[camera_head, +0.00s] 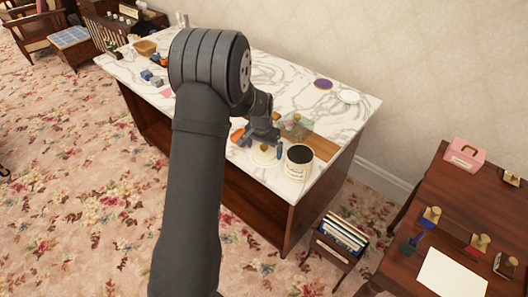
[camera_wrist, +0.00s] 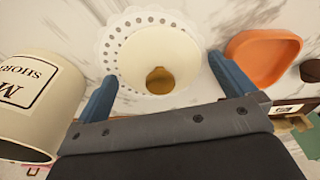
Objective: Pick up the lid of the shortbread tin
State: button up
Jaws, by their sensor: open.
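The cream lid (camera_wrist: 160,48) with a gold-brown knob (camera_wrist: 160,80) lies on a white lacy-edged doily or plate (camera_wrist: 112,32). In the head view, the lid (camera_head: 264,154) is on the marble counter, left of the tin. The cream shortbread tin (camera_wrist: 38,105) has black lettering and stands to the left in the wrist view. In the head view, the tin (camera_head: 298,168) is upright with a dark open top. My gripper (camera_wrist: 162,70) is open and empty, its blue fingers either side of the knob. It also shows in the head view (camera_head: 264,142), close to the lid.
An orange dish (camera_wrist: 264,58) is close to my right finger, with a small dark brown object (camera_wrist: 311,70) beyond it. A wooden board (camera_head: 322,146) lies behind the tin. A white plate (camera_head: 349,96) and a purple disc (camera_head: 323,84) are at the back of the marble counter (camera_head: 290,68).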

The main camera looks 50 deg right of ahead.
aim_at(265, 146)
jog(key=c, duration=0.9)
jog(key=shift+r, duration=0.1)
jog(key=shift+r, duration=0.25)
notch_tip(265, 146, up, 9)
jog(key=shift+s+d+f, duration=0.1)
jog(key=shift+s+f, duration=0.05)
jog(key=s+r+m, duration=0.2)
jog(key=s+r, duration=0.2)
jog(key=s, duration=0.3)
jog(key=s+r+m, duration=0.1)
jog(key=s+r, duration=0.2)
jog(key=s, duration=0.4)
jog(key=shift+d+f, duration=0.15)
jog(key=shift+f, duration=1.45)
jog(key=shift+d+f, duration=0.15)
jog(key=shift+f, duration=1.4)
